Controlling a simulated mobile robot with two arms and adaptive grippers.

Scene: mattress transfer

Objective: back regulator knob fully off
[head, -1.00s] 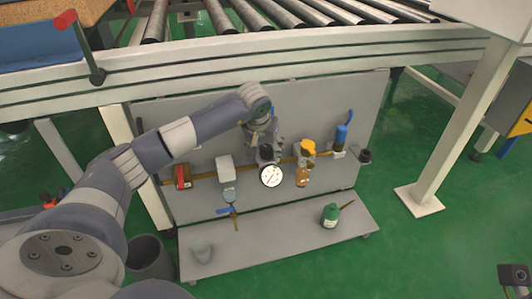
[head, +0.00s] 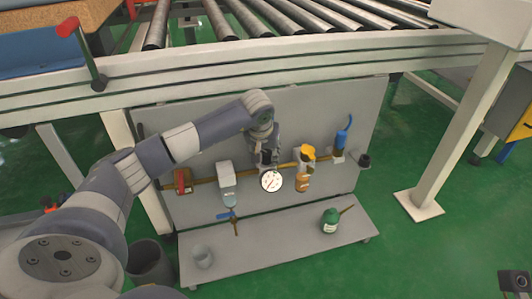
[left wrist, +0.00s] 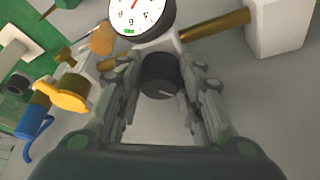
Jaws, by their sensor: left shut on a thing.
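The regulator knob (left wrist: 160,76) is black and round with a short pale mark on its face. In the left wrist view it sits between the two fingers of my left gripper (left wrist: 161,80), which is shut on its sides. In the head view my left gripper (head: 267,155) is at the panel just above the white round gauge (head: 271,181), and it largely hides the knob. The gauge also shows at the top of the left wrist view (left wrist: 140,14).
On the grey panel (head: 355,105), a brass pipe links a red-handled valve (head: 183,181), a white box (head: 224,175), a yellow knob (head: 307,152) and a blue part (head: 342,137). Rollers run above.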

